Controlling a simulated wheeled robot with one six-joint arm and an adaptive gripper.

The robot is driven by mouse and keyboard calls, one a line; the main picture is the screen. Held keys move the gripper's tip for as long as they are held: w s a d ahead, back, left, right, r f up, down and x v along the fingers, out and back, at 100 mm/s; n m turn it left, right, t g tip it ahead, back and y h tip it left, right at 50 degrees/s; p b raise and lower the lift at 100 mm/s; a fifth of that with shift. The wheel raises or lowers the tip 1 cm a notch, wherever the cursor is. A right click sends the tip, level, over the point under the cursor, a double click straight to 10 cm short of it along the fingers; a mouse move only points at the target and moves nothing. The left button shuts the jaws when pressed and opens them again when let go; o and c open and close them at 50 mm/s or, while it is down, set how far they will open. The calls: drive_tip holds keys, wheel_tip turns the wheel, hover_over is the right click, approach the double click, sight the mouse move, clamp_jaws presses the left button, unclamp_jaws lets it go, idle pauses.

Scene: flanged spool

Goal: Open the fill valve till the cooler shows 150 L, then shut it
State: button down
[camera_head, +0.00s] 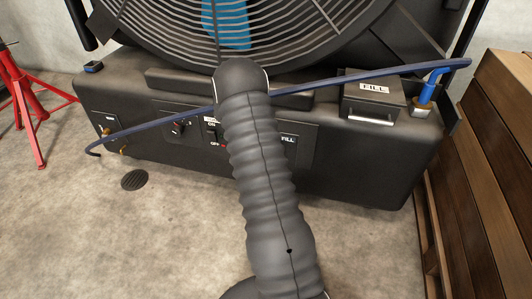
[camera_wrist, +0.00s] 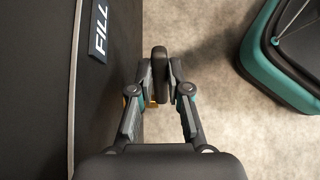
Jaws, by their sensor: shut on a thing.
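The cooler is a wide black body (camera_head: 350,175) with a large round fan grille (camera_head: 150,22) above it. A FILL label (camera_head: 289,140) on its front face is partly hidden by my arm; the label also shows in the wrist view (camera_wrist: 100,32). In the wrist view my gripper (camera_wrist: 161,78) is shut on a dark, thick handle (camera_wrist: 161,60) that stands out from the front face near this label, apparently the fill valve's. A bit of brass (camera_wrist: 153,102) shows beside the fingers. In the head view my arm hides the gripper and the valve. I see no readable litre figure.
A box marked FILL (camera_head: 374,88) sits on top. A red stand (camera_head: 33,105) is at left, wooden slats (camera_head: 495,150) at right, a floor drain (camera_head: 135,180) in front.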

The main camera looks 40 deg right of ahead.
idle(0.3)
drive_tip(key=c, duration=1.1)
unclamp_jaws()
drive_tip(key=v, duration=1.2)
